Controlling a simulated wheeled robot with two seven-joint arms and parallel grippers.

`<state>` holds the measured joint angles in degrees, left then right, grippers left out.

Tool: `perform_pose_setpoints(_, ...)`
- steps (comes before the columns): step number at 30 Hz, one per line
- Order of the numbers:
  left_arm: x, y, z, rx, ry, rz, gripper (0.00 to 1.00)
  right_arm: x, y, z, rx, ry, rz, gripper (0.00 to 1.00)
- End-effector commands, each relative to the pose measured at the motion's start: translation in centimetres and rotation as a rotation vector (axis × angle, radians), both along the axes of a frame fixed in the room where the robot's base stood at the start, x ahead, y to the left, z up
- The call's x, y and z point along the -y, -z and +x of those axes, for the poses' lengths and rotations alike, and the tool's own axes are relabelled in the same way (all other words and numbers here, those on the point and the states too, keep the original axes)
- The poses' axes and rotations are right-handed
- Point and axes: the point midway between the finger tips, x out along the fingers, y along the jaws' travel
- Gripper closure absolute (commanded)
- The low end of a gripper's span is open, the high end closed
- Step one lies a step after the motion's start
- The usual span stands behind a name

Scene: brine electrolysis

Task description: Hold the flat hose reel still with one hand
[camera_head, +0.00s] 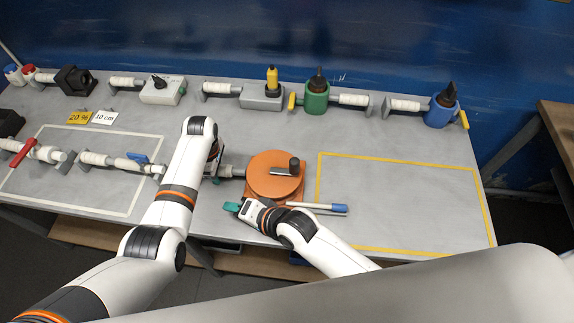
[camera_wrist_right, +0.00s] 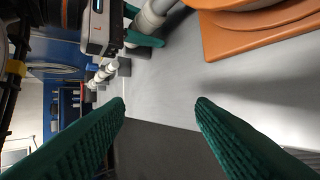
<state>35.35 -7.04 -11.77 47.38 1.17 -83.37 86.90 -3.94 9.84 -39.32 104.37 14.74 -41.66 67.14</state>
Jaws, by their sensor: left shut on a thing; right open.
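The flat hose reel (camera_head: 268,185) is a round orange drum on an orange base, with a dark crank on top. It sits flat on the bench, and its orange edge shows in the right wrist view (camera_wrist_right: 265,30). A grey and white side grip (camera_head: 233,171) sticks out from its left side. My left gripper (camera_head: 215,166) is shut on this grip; its teal finger shows in the right wrist view (camera_wrist_right: 145,40). My right gripper (camera_head: 232,207) is open and empty, low in front of the reel near the bench's front edge. Its teal fingers (camera_wrist_right: 160,108) are wide apart.
A blue-tipped white lever (camera_head: 325,207) lies right of my right wrist. A yellow-outlined area (camera_head: 400,200) on the right is bare. A white-outlined area (camera_head: 90,190) on the left holds pipe pieces. Green (camera_head: 316,98) and blue (camera_head: 440,112) devices stand at the back.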

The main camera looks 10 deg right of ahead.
Motion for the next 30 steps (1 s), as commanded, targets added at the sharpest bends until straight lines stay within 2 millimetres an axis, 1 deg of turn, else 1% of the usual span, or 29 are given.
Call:
perform_pose_setpoints(1,0.0,-0.1,0.1,0.002,-0.001,-0.001,1.0,0.4,-0.4,1.6,0.008,-0.064,-0.073,0.5)
perform_pose_setpoints(5,0.0,-0.1,0.1,0.002,-0.002,-0.001,1.0,1.9,-0.9,4.0,-0.008,-0.249,-0.275,0.5)
perform_pose_setpoints(8,0.0,-0.1,0.1,0.002,-0.002,-0.001,1.0,3.8,-2.0,5.9,-0.027,-0.392,-0.43,0.5)
perform_pose_setpoints(11,0.0,-0.1,0.1,0.002,-0.002,-0.001,1.0,6.2,-3.8,7.5,-0.054,-0.534,-0.581,0.5)
perform_pose_setpoints(15,0.0,-0.1,0.1,0.002,-0.002,-0.001,1.0,10.0,-7.1,9.3,-0.104,-0.718,-0.764,0.5)
perform_pose_setpoints(18,0.0,0.0,0.0,0.002,-0.002,-0.001,1.0,12.3,-9.5,10.1,-0.144,-0.822,-0.859,0.5)
perform_pose_setpoints(21,0.0,0.0,0.0,0.002,-0.002,-0.001,1.0,14.0,-11.3,10.5,-0.177,-0.893,-0.919,0.5)
perform_pose_setpoints(23,0.0,0.0,0.0,0.002,-0.002,-0.001,1.0,14.6,-12.0,10.6,-0.19,-0.92,-0.94,0.5)
perform_pose_setpoints(26,0.0,0.0,0.1,0.001,-0.002,0.0,1.0,15.2,-12.6,10.6,-0.203,-0.947,-0.959,0.5)
perform_pose_setpoints(28,0.0,0.0,0.0,0.001,-0.002,0.0,1.0,15.3,-12.4,10.6,-0.207,-0.953,-0.962,0.5)
perform_pose_setpoints(30,0.0,0.0,0.0,0.001,-0.002,0.0,1.0,15.3,-11.9,10.6,-0.209,-0.955,-0.962,0.5)
